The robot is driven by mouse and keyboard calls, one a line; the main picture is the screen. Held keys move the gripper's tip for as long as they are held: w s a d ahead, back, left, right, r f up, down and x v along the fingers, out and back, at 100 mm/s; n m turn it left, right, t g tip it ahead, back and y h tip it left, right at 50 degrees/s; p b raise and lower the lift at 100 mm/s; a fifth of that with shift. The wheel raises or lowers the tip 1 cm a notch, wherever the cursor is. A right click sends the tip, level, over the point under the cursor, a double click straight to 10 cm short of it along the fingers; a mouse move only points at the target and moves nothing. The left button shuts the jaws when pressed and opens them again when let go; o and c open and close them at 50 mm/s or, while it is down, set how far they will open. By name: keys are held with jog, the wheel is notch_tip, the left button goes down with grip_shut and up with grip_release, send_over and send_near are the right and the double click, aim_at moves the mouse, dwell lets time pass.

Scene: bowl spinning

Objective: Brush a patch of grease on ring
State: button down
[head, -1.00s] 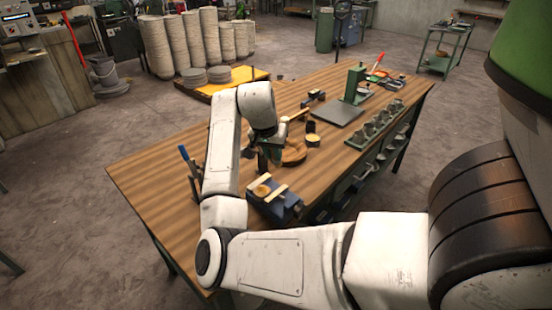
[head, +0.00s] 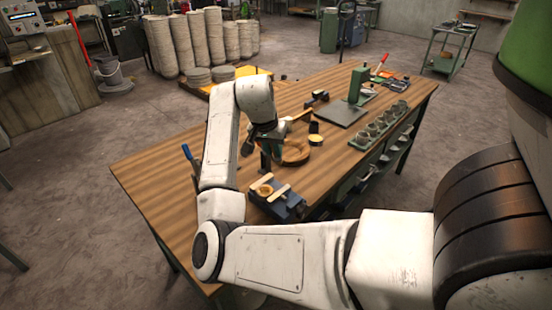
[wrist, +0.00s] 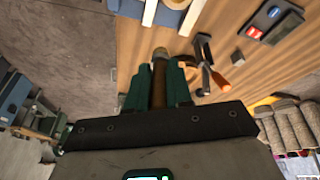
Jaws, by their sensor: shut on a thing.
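My gripper (head: 262,143) is above the workbench, just behind the blue vise (head: 290,208). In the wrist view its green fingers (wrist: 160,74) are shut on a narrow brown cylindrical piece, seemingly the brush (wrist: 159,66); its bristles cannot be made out. A tan ring (head: 265,189) sits at the vise between two pale wooden strips, below and apart from my gripper. Whether the ring bears grease is too small to tell.
On the wooden workbench (head: 165,180), a round wooden piece (head: 296,152) lies right of my gripper, with a small yellow-topped tin (head: 315,139) beside it. A grey plate (head: 342,113) and a cup rack (head: 376,128) are farther right. The bench's left end is clear.

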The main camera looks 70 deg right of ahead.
jog(key=w+a+r, duration=0.2)
jog(key=w+r, duration=0.1)
jog(key=shift+g+y, duration=0.3)
jog(key=shift+g, duration=0.1)
jog(key=b+x, duration=0.1)
jog(key=x, duration=0.2)
jog(key=b+x, duration=0.1)
jog(key=shift+w+a+f+b, duration=0.25)
jog(key=shift+w+f+b, duration=0.05)
jog(key=shift+w+f, duration=0.15)
